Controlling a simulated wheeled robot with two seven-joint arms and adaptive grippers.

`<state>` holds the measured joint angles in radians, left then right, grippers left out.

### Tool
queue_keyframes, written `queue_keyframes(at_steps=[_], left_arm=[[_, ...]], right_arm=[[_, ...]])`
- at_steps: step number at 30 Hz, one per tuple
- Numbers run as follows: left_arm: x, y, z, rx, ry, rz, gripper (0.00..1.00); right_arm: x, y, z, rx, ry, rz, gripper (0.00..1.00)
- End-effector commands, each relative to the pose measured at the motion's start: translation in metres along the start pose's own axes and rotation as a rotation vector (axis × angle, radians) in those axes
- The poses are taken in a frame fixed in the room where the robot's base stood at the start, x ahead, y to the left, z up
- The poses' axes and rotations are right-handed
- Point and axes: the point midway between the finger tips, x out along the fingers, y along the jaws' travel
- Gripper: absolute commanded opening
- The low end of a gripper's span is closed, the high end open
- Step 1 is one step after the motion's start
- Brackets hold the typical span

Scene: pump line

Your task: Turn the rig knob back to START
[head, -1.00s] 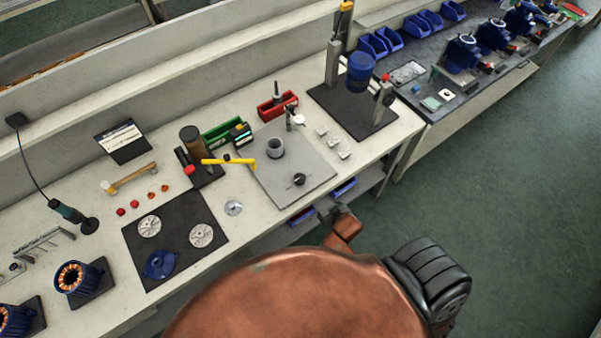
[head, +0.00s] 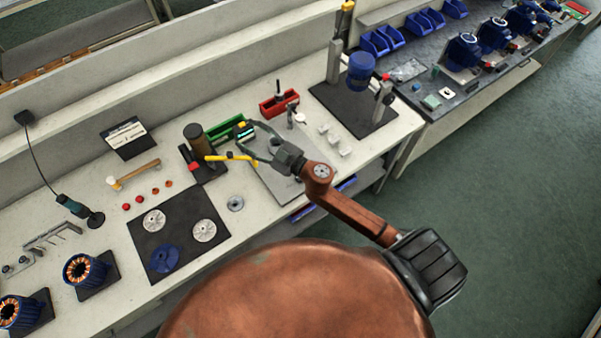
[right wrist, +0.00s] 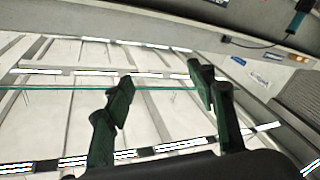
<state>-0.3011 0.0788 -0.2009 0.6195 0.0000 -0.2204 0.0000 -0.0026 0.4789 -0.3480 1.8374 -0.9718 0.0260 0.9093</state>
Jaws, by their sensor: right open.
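The grey rig plate (head: 272,185) lies on the white bench. My right gripper (head: 246,140) is open and empty over its far left part, fingers pointing left. My gripper and wrist cover much of the plate. The dark knob seen on the plate earlier is hidden now, so its setting cannot be read. The right wrist view shows the two dark green fingers (right wrist: 160,80) spread apart with nothing between them. My left gripper is not in view.
A red bin (head: 279,104) is behind the plate. A black mat (head: 150,222) with discs lies left. A blue motor (head: 361,71) hangs at a stand on the right.

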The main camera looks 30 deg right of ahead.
Motion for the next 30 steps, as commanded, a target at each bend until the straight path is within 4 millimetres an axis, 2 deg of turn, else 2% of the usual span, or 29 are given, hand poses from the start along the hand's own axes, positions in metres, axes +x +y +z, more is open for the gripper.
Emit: queue_keyframes(at_steps=[1,2,3,5,6,7,8,9,10,11,13,15,18,21,24,27,30], left_arm=[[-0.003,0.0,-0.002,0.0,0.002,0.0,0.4],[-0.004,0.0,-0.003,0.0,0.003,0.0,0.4],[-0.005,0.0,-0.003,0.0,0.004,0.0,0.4],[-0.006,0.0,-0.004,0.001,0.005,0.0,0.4],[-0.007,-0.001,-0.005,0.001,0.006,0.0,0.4],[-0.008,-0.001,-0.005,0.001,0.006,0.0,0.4],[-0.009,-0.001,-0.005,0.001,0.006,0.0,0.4],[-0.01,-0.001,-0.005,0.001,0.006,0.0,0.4],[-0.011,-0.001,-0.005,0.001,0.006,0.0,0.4],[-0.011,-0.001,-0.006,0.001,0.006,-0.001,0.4],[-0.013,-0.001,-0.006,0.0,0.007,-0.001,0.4],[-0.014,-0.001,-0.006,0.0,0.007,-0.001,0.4],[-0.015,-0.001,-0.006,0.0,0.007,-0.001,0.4],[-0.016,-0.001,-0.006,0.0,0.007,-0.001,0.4],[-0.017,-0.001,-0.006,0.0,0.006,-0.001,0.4],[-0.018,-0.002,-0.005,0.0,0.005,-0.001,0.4],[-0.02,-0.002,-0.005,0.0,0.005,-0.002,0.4]], right_arm=[[0.013,-0.025,-0.023,-0.062,0.07,-0.13,0.51],[0.017,-0.043,-0.032,-0.091,0.099,-0.214,0.51],[0.019,-0.067,-0.038,-0.132,0.123,-0.329,0.51],[0.016,-0.102,-0.035,-0.194,0.124,-0.508,0.51],[0.01,-0.121,-0.026,-0.234,0.101,-0.628,0.51],[0.004,-0.132,-0.015,-0.265,0.069,-0.715,0.51],[-0.004,-0.141,-0.001,-0.296,0.028,-0.799,0.51],[-0.015,-0.147,0.021,-0.334,-0.045,-0.905,0.51],[-0.025,-0.148,0.038,-0.363,-0.11,-0.978,0.51],[-0.035,-0.145,0.057,-0.388,-0.185,-1.042,0.51],[-0.058,-0.126,0.098,-0.44,-0.375,-1.159,0.51],[-0.081,-0.097,0.133,-0.477,-0.573,-1.23,0.51],[-0.109,-0.051,0.166,-0.508,-0.824,-1.267,0.51],[-0.127,-0.016,0.182,-0.522,-0.996,-1.266,0.51],[-0.137,0.0,0.19,-0.524,-1.083,-1.26,0.51],[-0.141,0.001,0.198,-0.522,-1.108,-1.258,0.51],[-0.143,-0.007,0.21,-0.519,-1.107,-1.261,0.51]])
